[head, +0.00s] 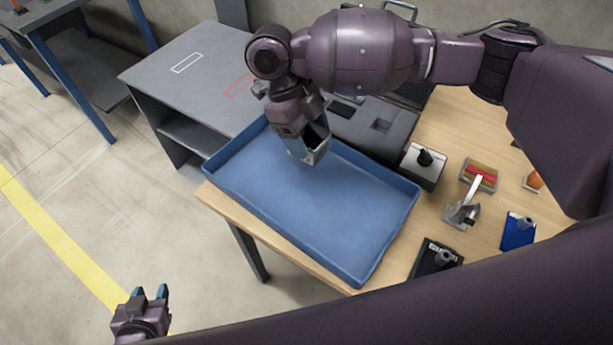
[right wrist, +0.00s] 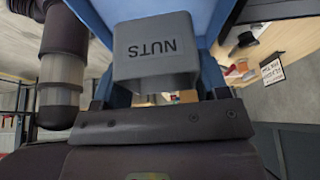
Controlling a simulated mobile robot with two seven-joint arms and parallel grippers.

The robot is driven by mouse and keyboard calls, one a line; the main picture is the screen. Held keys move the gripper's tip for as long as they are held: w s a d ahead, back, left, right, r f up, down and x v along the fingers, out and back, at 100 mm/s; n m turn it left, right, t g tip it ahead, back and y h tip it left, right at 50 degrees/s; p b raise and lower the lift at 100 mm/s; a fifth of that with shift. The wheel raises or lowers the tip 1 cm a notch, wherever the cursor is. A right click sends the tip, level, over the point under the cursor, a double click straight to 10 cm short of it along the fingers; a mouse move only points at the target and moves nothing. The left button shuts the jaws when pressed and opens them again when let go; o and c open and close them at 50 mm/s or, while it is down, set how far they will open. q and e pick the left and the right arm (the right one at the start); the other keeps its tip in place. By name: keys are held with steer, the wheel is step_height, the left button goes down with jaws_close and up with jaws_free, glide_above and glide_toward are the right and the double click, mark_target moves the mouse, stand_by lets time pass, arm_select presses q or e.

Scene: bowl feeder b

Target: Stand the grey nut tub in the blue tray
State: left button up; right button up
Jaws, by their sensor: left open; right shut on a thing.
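The grey nut tub (right wrist: 157,50), marked "NUTS", is held in my right gripper (head: 303,140), which is shut on it. In the head view the tub (head: 318,153) shows below the fingers, over the back part of the blue tray (head: 385,178). I cannot tell whether the tub touches the tray floor. The tray is otherwise empty and lies on the wooden table. In the right wrist view the tray (right wrist: 205,15) shows behind the tub. My left gripper (head: 151,294) is open and empty, over the floor at the lower left.
A grey bench (head: 150,75) with white and red outlines stands behind the tray. To the tray's right are a box with a black knob (head: 424,160), a clamp-like tool (head: 463,208), a blue block (head: 518,231) and a black block (head: 437,258). The tray's front is clear.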

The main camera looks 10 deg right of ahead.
arm_select(q)
steer(key=shift+s+f+b, duration=0.1)
steer(key=shift+f+b, duration=0.4)
steer(key=shift+f, duration=0.1)
arm_select(e)
steer(key=shift+f, duration=6.95)
arm_select(q)
steer(key=shift+f, duration=0.1)
arm_select(e)
steer(key=shift+f, duration=0.1)
steer(key=o, duration=1)
arm_select(q)
steer(key=shift+s+f, duration=0.15)
steer(key=shift+s, duration=0.1)
steer(key=shift+w, duration=0.2)
arm_select(e)
steer(key=v, duration=1.2)
arm_select(q)
steer(key=shift+s+f, duration=0.1)
steer(key=shift+s, duration=0.15)
